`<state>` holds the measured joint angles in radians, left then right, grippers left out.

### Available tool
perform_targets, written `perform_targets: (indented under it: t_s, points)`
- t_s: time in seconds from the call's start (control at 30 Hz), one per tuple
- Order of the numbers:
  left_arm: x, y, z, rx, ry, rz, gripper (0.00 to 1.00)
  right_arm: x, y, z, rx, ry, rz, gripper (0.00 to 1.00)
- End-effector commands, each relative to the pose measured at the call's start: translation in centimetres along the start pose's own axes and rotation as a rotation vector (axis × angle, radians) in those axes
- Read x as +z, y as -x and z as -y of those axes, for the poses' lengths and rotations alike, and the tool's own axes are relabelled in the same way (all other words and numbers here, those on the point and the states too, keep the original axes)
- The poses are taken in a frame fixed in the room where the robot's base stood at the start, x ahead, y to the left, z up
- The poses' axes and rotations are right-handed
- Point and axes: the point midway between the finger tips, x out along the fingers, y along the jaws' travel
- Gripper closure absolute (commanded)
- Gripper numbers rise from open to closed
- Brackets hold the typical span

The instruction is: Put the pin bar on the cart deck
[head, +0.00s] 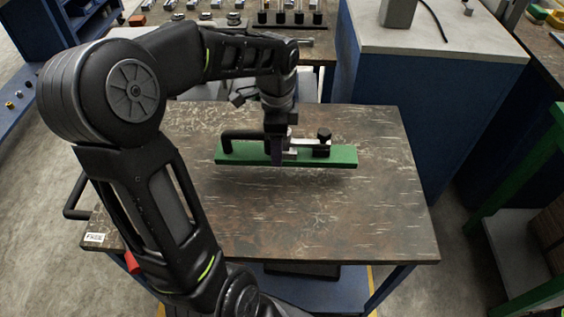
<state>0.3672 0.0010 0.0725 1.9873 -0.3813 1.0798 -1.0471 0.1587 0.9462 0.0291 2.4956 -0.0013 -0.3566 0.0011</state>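The pin bar is most likely the long green bar (230,157) with a black handle at its left end and a black knob on a metal piece at its right. It lies crosswise over the back half of the brown cart deck (330,218). A soft shadow shows below it, so it appears to be at or slightly above the deck. My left gripper (277,158) points down at the bar's middle, a finger in front of the green side. It appears shut on the bar; my wrist hides part of the grip. My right gripper is not in view.
A blue cabinet with a pale top (440,35) stands close behind and right of the cart. A workbench with several small parts (235,20) is at the back. A green-framed rack (520,200) is at the right. The deck's front and right are clear.

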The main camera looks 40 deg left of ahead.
Motion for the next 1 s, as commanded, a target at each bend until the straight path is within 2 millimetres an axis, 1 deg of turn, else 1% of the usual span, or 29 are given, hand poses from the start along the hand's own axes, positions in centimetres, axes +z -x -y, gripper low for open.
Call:
perform_targets:
  t_s: [0.03, 0.1, 0.17, 0.57, 0.83, 0.9, 1.0]
  points:
    - [0.0, -0.8, 0.0, 0.001, 0.0, 0.0, 1.0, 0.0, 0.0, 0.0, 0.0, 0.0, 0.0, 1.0]
    - [0.0, -1.8, 0.0, 0.0, 0.001, -0.001, 1.0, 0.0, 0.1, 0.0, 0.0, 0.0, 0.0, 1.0]
    - [0.0, -2.3, 0.1, -0.001, 0.001, 0.0, 1.0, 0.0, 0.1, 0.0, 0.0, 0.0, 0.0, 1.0]
    - [0.0, -2.9, 0.1, -0.002, 0.001, -0.001, 1.0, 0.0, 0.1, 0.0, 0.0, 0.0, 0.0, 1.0]
    - [0.0, -6.0, 0.0, 0.0, 0.0, -0.001, 1.0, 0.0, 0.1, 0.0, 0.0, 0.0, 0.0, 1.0]
    - [0.0, -6.4, 0.0, -0.001, 0.0, -0.001, 1.0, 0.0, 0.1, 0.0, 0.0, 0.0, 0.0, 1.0]
    - [0.0, -6.4, 0.1, -0.003, 0.0, -0.001, 1.0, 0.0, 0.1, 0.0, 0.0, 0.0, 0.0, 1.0]
